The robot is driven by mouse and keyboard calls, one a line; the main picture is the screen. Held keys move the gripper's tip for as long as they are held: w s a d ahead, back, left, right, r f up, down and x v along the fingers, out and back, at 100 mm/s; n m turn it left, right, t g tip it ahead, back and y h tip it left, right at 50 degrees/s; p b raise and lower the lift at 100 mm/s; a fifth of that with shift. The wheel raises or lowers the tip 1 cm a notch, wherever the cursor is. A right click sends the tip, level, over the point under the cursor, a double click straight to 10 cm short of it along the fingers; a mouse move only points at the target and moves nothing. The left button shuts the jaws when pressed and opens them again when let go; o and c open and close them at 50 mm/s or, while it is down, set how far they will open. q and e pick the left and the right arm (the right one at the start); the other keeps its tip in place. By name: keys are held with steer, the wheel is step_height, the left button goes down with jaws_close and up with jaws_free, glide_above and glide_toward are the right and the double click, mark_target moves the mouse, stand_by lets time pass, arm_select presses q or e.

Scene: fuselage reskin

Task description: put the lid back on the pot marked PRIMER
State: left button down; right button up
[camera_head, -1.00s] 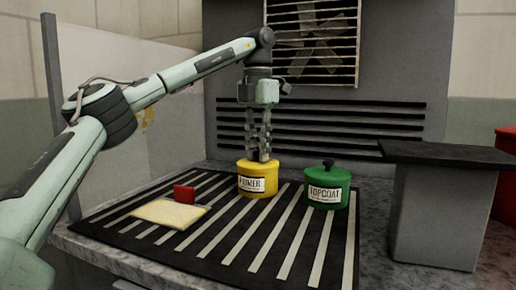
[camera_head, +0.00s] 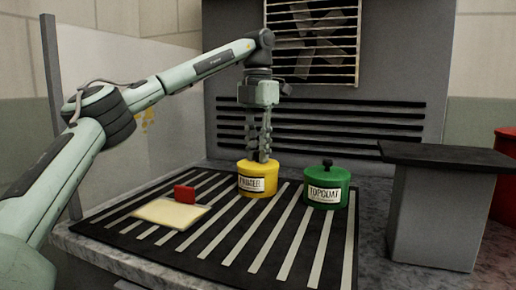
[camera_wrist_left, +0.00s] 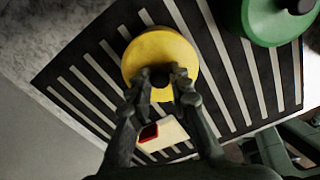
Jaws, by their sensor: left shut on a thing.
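The yellow pot marked PRIMER (camera_head: 256,183) stands upright on the black and white striped mat in the head view. Its yellow lid (camera_head: 258,164) is on top of it; it also shows in the left wrist view (camera_wrist_left: 150,55). My left gripper (camera_head: 264,156) points straight down over the pot, its fingers at the lid. In the left wrist view the left gripper (camera_wrist_left: 161,78) is shut on the lid's dark knob. The fingers partly hide the knob. I cannot tell whether the lid is fully seated. My right gripper is not in view.
A green pot marked TOPCOAT (camera_head: 327,190) with a black knob stands close to the right. A cream pad (camera_head: 170,214) and a small red block (camera_head: 184,194) lie to the left. A grey stand (camera_head: 437,213) is at the right. The mat's front is clear.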

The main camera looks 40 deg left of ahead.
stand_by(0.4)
arm_select(q)
steer(key=c, duration=1.3)
jaws_free()
steer(key=o, duration=0.4)
steer(key=shift+o, duration=0.2)
